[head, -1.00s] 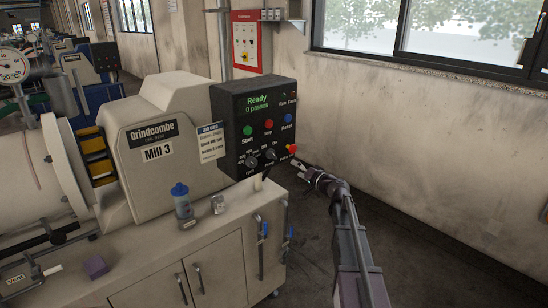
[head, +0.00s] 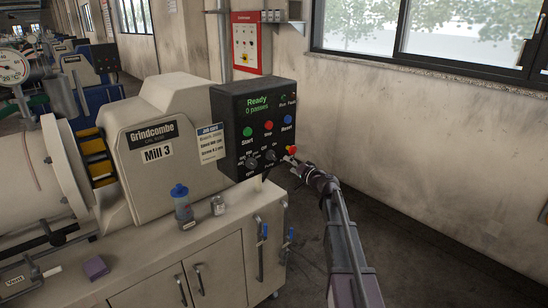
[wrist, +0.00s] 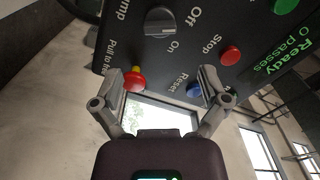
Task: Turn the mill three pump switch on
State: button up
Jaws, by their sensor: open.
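The Mill 3 control panel (head: 227,139) is a black box on the mill (head: 160,150). Its pump switch (head: 270,157) is a dark rotary knob at the lower right of the panel. In the wrist view the pump switch (wrist: 160,21) shows large at the top, beside the words Off and On; I cannot tell which it points to. My gripper (head: 291,160) is just right of the knob in the head view, near the panel's lower right edge. In the wrist view my gripper (wrist: 162,84) is open and empty, its fingertips apart from the knob.
A red emergency button (wrist: 134,81) is close by my left fingertip in the wrist view. The blue Reset button (wrist: 193,90) is close to the right fingertip, and the red Stop button (wrist: 230,55) is further right.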

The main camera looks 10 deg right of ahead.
aim_at(275, 157)
jog(key=x, duration=0.9)
jog(key=shift+w, duration=0.1)
jog(key=c, duration=1.2)
